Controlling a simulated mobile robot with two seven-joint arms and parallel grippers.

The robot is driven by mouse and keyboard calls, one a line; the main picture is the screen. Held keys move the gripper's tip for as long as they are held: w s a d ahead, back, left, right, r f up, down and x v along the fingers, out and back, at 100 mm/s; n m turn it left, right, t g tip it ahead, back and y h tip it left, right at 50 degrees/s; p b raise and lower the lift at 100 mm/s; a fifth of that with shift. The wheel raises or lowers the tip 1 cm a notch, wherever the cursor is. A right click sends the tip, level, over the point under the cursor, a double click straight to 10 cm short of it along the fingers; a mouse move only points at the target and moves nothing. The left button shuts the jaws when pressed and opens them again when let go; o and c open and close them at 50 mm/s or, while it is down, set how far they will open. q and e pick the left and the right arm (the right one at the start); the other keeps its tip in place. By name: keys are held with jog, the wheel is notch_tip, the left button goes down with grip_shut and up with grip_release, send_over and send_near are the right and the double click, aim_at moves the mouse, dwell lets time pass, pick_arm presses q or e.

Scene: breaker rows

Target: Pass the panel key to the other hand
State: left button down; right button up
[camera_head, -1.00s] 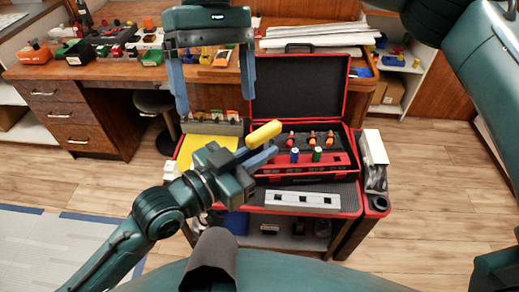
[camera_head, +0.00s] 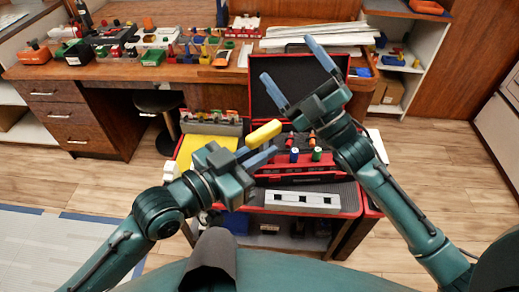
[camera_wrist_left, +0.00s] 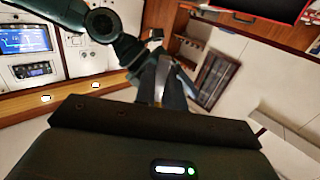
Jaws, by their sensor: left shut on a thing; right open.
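The panel key (camera_head: 264,132) shows as a yellow bar at the jaws of my left gripper (camera_head: 257,149), which is shut on it. The key is tilted up to the right, above the red cart. The rest of it is hidden by the gripper. My right gripper (camera_head: 287,60) is open and empty, its blue fingers spread and pointing up and left. It is above and apart from the key, in front of the case lid. In the left wrist view the left gripper's fingers (camera_wrist_left: 168,88) are close together; the key is hard to make out there.
An open red case (camera_head: 270,110) with several coloured-handled tools stands on the cart. A grey strip with square holes (camera_head: 302,199) lies at the cart's front. A yellow sheet (camera_head: 197,151) is at the left. The wooden bench (camera_head: 110,72) behind holds several bins and parts.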

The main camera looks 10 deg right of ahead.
jog(key=s+f+m+g+h, duration=0.25)
jog(key=f+m, duration=0.25)
jog(key=f, duration=0.4)
jog(key=s+d+f+m+g+h, duration=0.1)
jog(key=s+f+m+h, duration=0.3)
jog(key=f, duration=0.4)
jog(key=s+f+m+g+h, duration=0.2)
jog(key=s+f+m+h, duration=0.25)
jog(key=f, duration=0.45)
jog(key=s+f+m+g, duration=0.3)
jog(key=s+f, duration=0.5)
jog(key=shift+s+m+g+h, duration=0.3)
jog(key=shift+m+g, duration=0.05)
